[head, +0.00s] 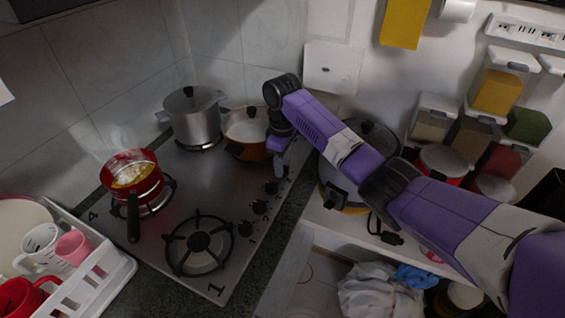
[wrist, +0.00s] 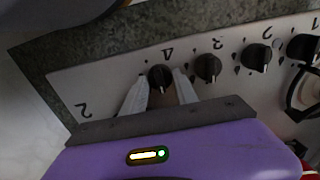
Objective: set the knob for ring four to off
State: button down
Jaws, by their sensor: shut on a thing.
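The knob marked 4 (wrist: 160,76) is round and dark with a pale pointer mark toward the bottom of the wrist view. My gripper (wrist: 161,80) is shut on it, one grey finger on each side. In the head view my gripper (head: 279,170) is at the far end of the knob row, and my arm hides this knob. Ring four (head: 171,184), by the printed 4, glows red under a steaming red pan (head: 131,175).
Several other knobs, such as the one marked 3 (wrist: 208,68), continue the row beside my gripper. A grey pot (head: 193,118) and an orange pan (head: 246,130) stand at the back. The front ring (head: 198,245) is bare. A white rack (head: 105,275) holds mugs.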

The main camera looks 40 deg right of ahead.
dwell(0.5)
jog(key=c, duration=0.9)
grip_release()
jog(key=shift+c, duration=0.2)
jog(key=shift+r+b, duration=0.65)
jog(key=shift+r, duration=3.3)
